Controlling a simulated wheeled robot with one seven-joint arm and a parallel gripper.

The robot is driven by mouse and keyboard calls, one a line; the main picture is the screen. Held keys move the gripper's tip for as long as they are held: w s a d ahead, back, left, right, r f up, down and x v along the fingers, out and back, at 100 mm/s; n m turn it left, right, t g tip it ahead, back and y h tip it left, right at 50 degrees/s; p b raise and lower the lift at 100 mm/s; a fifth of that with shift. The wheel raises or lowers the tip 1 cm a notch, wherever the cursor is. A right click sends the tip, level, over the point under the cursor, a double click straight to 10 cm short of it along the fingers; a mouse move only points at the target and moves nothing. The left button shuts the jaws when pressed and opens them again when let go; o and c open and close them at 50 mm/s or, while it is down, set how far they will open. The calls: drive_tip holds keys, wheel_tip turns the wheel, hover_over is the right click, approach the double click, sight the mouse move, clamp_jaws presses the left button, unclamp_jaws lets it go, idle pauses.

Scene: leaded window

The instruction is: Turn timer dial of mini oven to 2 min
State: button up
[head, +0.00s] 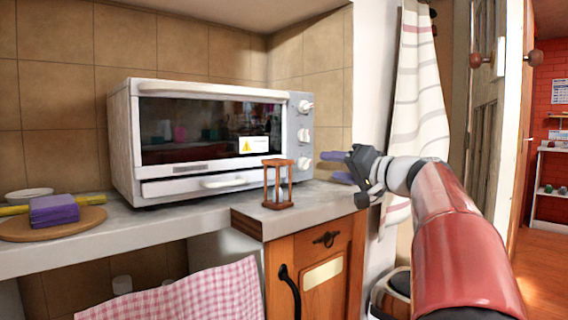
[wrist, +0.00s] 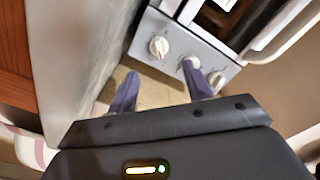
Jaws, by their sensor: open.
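The white mini oven (head: 122,150) stands on the counter with its door shut. Its grey right-hand panel carries a column of three white dials: top (head: 306,107), middle (head: 304,135) and bottom (head: 304,163). I cannot tell which is the timer; the markings are too small to read. My gripper (head: 331,168) is open and empty, its purple fingers pointing left at the panel near the bottom dial's height. In the wrist view my gripper (wrist: 161,88) is apart from the dials; the leftmost dial (wrist: 158,47) lies ahead between the finger directions, with a red mark.
A wooden hourglass (head: 279,184) stands on the counter (head: 150,222) in front of the oven's right end. A round board (head: 60,228) with a purple block is at left. A striped curtain (head: 415,90) hangs behind my arm. A wooden cabinet (head: 325,270) stands below.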

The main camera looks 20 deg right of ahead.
sight(310, 163)
drive_tip(key=p+x, duration=0.1)
drive_tip(key=x, duration=0.6)
drive_tip(key=shift+w, duration=0.25)
drive_tip(key=shift+f, duration=0.1)
drive_tip(key=c, duration=0.9)
drive_tip(key=shift+m, duration=0.6)
drive_tip(key=shift+c, duration=0.2)
drive_tip(key=o, duration=0.9)
drive_tip(key=shift+o, duration=0.2)
drive_tip(key=b+v, duration=0.1)
drive_tip(key=v, duration=0.6)
drive_tip(key=shift+s+d, duration=0.1)
drive_tip(key=shift+s, duration=0.3)
